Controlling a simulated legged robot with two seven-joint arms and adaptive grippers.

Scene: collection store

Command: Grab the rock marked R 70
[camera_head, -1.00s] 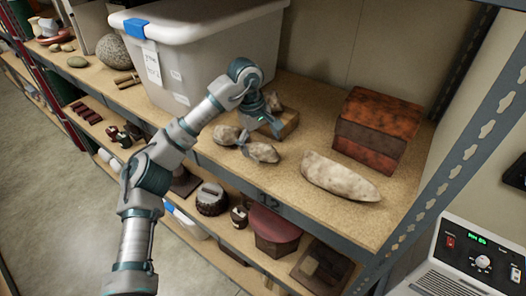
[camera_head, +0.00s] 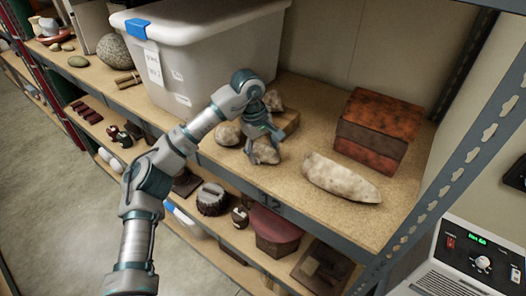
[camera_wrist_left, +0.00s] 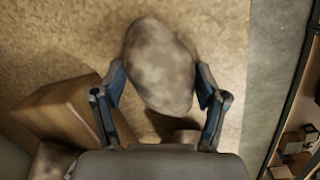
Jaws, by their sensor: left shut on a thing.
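My left gripper (camera_head: 262,142) is over the shelf and shut on a mottled grey-beige rock (camera_head: 267,154). In the left wrist view the same rock (camera_wrist_left: 160,62) sits between the two fingers of my left gripper (camera_wrist_left: 160,78), one on each side. Its underside is hidden, so I cannot tell whether it still touches the shelf. No R 70 mark can be read on it. A second rock (camera_head: 227,133) lies just left of the gripper. Another rock (camera_head: 273,100) shows behind it, near a wooden block (camera_head: 290,122). My right gripper is not in view.
A large pale bin (camera_head: 205,55) stands on the shelf behind my arm. A long pale stone (camera_head: 340,178) and a rusty red-brown box (camera_head: 378,130) are to the right. The shelf's metal edge (camera_head: 240,190) runs in front, with a lower shelf of objects below.

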